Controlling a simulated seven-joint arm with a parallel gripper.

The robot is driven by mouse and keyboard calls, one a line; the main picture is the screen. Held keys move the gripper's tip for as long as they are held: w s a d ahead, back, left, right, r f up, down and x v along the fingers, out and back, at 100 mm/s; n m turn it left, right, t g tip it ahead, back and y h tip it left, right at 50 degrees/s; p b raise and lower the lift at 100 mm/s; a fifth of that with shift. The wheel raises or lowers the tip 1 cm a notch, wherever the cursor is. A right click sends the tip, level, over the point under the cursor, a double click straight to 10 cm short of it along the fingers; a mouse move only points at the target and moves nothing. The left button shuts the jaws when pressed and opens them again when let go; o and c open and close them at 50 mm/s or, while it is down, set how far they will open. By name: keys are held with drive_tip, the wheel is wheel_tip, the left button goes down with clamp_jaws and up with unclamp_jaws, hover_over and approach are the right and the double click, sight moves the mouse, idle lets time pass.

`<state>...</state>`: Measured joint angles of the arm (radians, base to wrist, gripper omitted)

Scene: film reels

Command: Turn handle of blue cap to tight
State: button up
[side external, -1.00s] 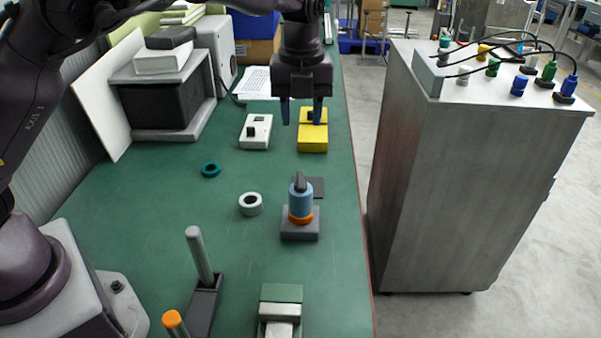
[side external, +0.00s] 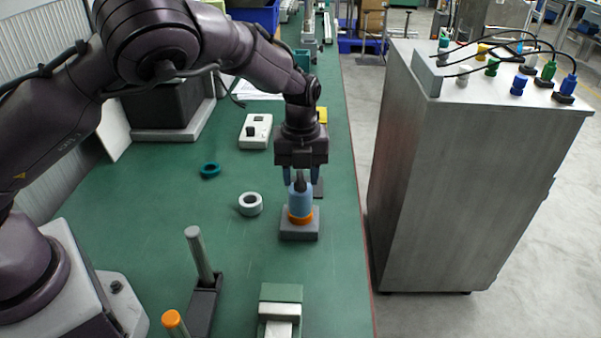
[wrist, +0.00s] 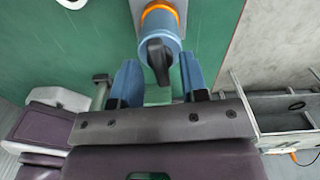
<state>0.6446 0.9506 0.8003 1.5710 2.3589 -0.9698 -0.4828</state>
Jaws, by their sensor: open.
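The blue cap (side external: 300,204) sits upright on an orange ring (side external: 300,218) over a grey base block (side external: 300,234) on the green bench. Its dark handle (wrist: 158,60) stands up from the top and shows in the wrist view, lying roughly along the picture's vertical. My gripper (side external: 301,178) is just above and behind the cap in the side view. In the wrist view my gripper (wrist: 160,80) is open, with one blue finger on each side of the handle and a gap on both sides. I cannot tell how far down the fingertips reach.
A white ring (side external: 250,204) and a teal ring (side external: 210,170) lie left of the cap. A white switch box (side external: 256,131) stands behind. A grey post (side external: 199,253) and a green-topped block (side external: 281,293) are in front. The bench's right edge is close to the cap.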

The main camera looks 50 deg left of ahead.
sight(301, 178)
drive_tip(key=shift+f, duration=0.1)
clamp_jaws()
drive_tip(key=shift+m, duration=0.7)
unclamp_jaws()
wheel_tip(301, 178, up, 13)
idle(0.3)
drive_tip(key=shift+w, duration=0.1)
